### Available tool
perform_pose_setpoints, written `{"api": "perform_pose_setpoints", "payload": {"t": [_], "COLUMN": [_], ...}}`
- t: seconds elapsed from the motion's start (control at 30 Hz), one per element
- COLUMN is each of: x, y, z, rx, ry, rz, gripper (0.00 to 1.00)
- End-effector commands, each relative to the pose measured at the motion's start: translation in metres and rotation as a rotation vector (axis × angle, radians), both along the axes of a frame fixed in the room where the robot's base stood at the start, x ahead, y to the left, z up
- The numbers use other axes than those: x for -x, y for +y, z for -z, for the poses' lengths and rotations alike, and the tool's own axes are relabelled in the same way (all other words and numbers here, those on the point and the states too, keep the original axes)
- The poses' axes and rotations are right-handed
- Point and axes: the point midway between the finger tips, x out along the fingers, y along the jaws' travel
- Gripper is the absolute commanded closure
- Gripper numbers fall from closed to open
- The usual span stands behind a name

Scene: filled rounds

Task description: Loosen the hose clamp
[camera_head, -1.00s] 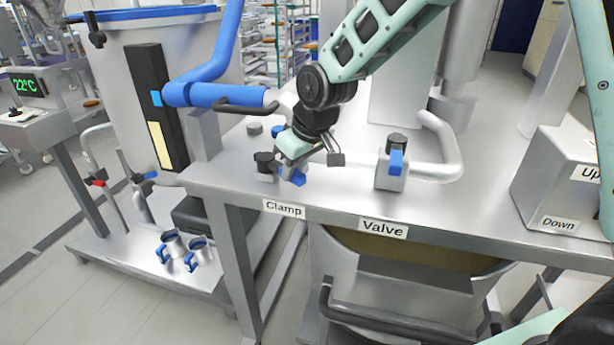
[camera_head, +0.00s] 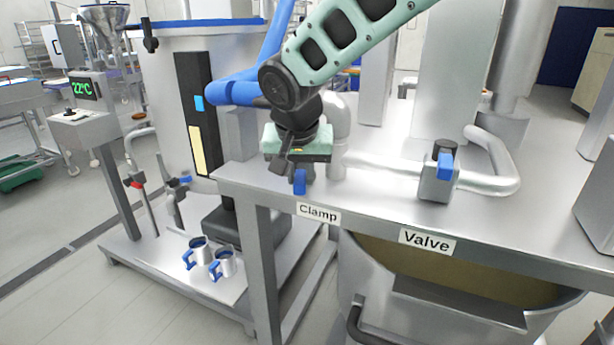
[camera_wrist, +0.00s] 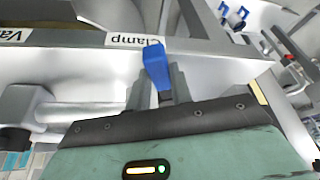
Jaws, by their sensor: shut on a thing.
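The hose clamp shows mainly as its blue handle (camera_head: 300,182), at the table edge behind the "Clamp" label (camera_head: 318,213). The handle (camera_wrist: 155,66) also shows in the wrist view, pointing toward the label. My gripper (camera_head: 294,172) is over the clamp from above. In the wrist view my gripper (camera_wrist: 160,88) has one dark finger on each side of the handle's inner end and is shut on it. The rest of the clamp is hidden behind my gripper and wrist.
To the right, a pipe leads to the valve (camera_head: 439,177) with its own blue handle, above the "Valve" label (camera_head: 427,242). A thick blue arm (camera_head: 245,88) and a tall vessel (camera_head: 228,55) stand at left. Two cups (camera_head: 222,264) sit on a low shelf.

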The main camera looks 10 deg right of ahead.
Motion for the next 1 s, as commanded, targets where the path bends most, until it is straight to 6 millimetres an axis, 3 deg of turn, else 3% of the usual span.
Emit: {"api": "perform_pose_setpoints", "payload": {"t": [0.6,0.63,1.0], "x": [-0.0014,-0.0014,0.0002], "y": [0.0045,0.0045,0.0043], "z": [-0.0012,-0.0012,-0.0038], "rx": [-0.004,-0.004,-0.002], "ry": [-0.003,-0.003,-0.001], "rz": [0.04,0.04,0.038], "gripper": [1.0,0.7,0.69]}}
